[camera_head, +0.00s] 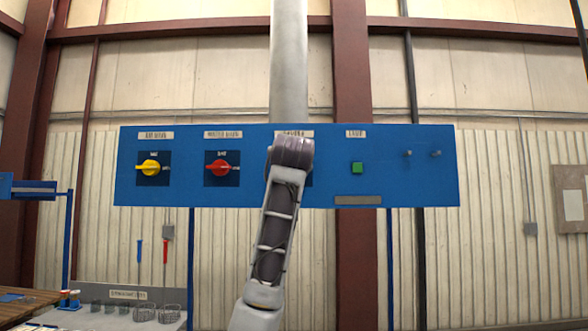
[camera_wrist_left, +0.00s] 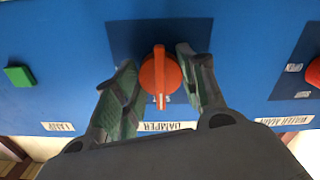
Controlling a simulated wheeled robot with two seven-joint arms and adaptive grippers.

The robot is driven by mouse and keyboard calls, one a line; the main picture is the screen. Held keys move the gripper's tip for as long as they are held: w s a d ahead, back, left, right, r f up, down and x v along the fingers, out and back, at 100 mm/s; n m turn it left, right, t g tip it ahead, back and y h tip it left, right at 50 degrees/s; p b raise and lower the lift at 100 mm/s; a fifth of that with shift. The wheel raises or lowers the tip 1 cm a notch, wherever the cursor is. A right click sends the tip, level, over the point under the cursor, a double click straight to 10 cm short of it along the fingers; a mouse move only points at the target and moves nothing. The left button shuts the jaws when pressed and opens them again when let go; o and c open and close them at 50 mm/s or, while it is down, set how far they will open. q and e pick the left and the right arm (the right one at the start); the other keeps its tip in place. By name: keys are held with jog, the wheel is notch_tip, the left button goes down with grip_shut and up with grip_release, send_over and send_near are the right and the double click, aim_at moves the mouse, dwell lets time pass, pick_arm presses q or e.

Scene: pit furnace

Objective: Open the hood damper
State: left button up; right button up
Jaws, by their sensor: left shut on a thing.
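The blue control panel (camera_head: 330,178) spans the middle of the head view. My left arm covers its damper switch there, and the left gripper is hidden behind the arm. The left wrist view shows the panel upside down, with the orange-red damper knob (camera_wrist_left: 160,74) on a dark blue plate above the DAMPER label (camera_wrist_left: 168,126). My left gripper (camera_wrist_left: 157,62) has a finger on each side of the knob and is shut on it. The knob's grip bar points toward the label. My right gripper is in neither view.
A yellow knob (camera_head: 150,168) and a red knob (camera_head: 218,168) are left of the arm. Wire baskets (camera_head: 144,313) stand on a low bench.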

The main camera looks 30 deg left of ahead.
pick_arm(q)
jog(key=shift+m, duration=0.4)
jog(key=m, duration=1.7)
dwell(0.3)
jog(key=shift+m, duration=0.3)
jog(key=o, duration=1)
jog(key=shift+o, duration=0.2)
jog(key=v, duration=1.2)
